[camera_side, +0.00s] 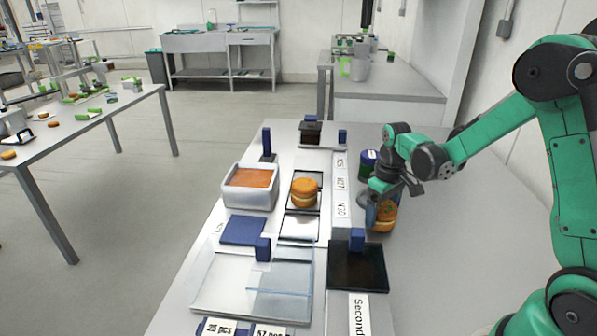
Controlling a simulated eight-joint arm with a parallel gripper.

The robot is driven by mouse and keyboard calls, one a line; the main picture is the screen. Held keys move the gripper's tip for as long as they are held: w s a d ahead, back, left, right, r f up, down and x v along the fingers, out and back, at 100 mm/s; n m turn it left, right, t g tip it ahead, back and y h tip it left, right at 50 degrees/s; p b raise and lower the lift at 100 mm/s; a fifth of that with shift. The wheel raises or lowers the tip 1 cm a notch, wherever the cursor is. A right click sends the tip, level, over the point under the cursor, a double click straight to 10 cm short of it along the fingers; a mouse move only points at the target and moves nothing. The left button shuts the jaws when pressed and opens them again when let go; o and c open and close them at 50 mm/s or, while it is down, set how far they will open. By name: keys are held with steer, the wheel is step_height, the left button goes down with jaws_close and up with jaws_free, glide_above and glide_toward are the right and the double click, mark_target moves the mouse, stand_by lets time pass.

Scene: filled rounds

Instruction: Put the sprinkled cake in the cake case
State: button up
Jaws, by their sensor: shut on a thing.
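A white tub with orange contents (249,203) stands left of the dark tray. A blue pad (243,230), a black plate (358,268) with a blue block, and a dark blue-green can (368,162) are nearby. The table's right side is clear.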

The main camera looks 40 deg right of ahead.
step_height(320, 180, up, 19)
steer(key=n, duration=1.8)
glide_above(229, 281)
step_height(229, 281, down, 19)
steer(key=o, duration=0.4)
steer(key=shift+f, duration=0.15)
steer(key=shift+o, duration=0.8)
